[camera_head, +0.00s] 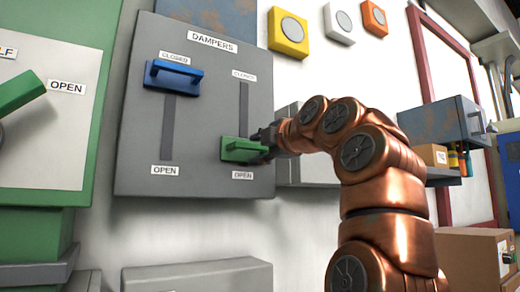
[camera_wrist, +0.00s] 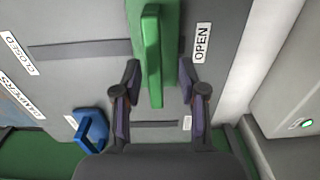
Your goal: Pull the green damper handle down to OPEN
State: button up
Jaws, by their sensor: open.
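The green damper handle (camera_head: 240,149) is at the bottom of the right slot on the grey DAMPERS panel (camera_head: 139,148), just above the OPEN label (camera_head: 243,175). The CLOSED label (camera_head: 244,75) is at the slot's top. My gripper (camera_head: 264,143) is at the handle's right end. In the wrist view, the green handle (camera_wrist: 153,55) runs between the two fingers of my open gripper (camera_wrist: 159,72), with a gap visible on each side. The OPEN label (camera_wrist: 202,43) is close beside the handle there.
The blue damper handle (camera_head: 173,76) is at the top of the left slot, by its CLOSED label. Another panel with a green lever (camera_head: 20,92) stands at the left. A grey box (camera_head: 198,276) is below the panel. Yellow, white and orange wall buttons (camera_head: 289,30) are above right.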

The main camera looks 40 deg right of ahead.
aim_at(257, 148)
jog(key=shift+s, duration=0.1)
jog(key=shift+s+a+r, duration=0.15)
jog(key=shift+s, duration=1.25)
jog(key=s, duration=0.9)
jog(key=shift+a, duration=0.4)
jog(key=w+a+f+m+g+y+p, duration=0.1)
jog(key=w+a+f+m+g, duration=0.1)
jog(key=w+a+f, duration=0.4)
jog(key=w+a+f+m+g+y+p, duration=0.1)
jog(key=w+a+f+g+y, duration=0.15)
jog(key=f, duration=0.55)
jog(key=s+a+f+m+g+p, duration=0.1)
jog(key=a+f+m+g, duration=0.2)
jog(key=f, duration=0.5)
jog(key=a+f+m+g+p, duration=0.1)
jog(key=a+f+g+p, duration=0.1)
jog(key=a+f, duration=0.45)
jog(key=s+a+f+m+g+p, duration=0.1)
jog(key=s+f+m+g, duration=0.2)
jog(key=f, duration=0.6)
jog(key=s+a+f+m+g+p, duration=0.1)
jog(key=s+f+g, duration=0.1)
jog(key=s+f, duration=0.5)
jog(key=s+f+m+g+h+p, duration=0.1)
jog(key=s+f+m+g, duration=0.4)
jog(key=s+f, duration=0.8)
jog(key=shift+s+d+f+m+h+p, duration=0.25)
jog(key=shift+s+f+m+h+p, duration=0.2)
jog(key=shift+s, duration=0.35)
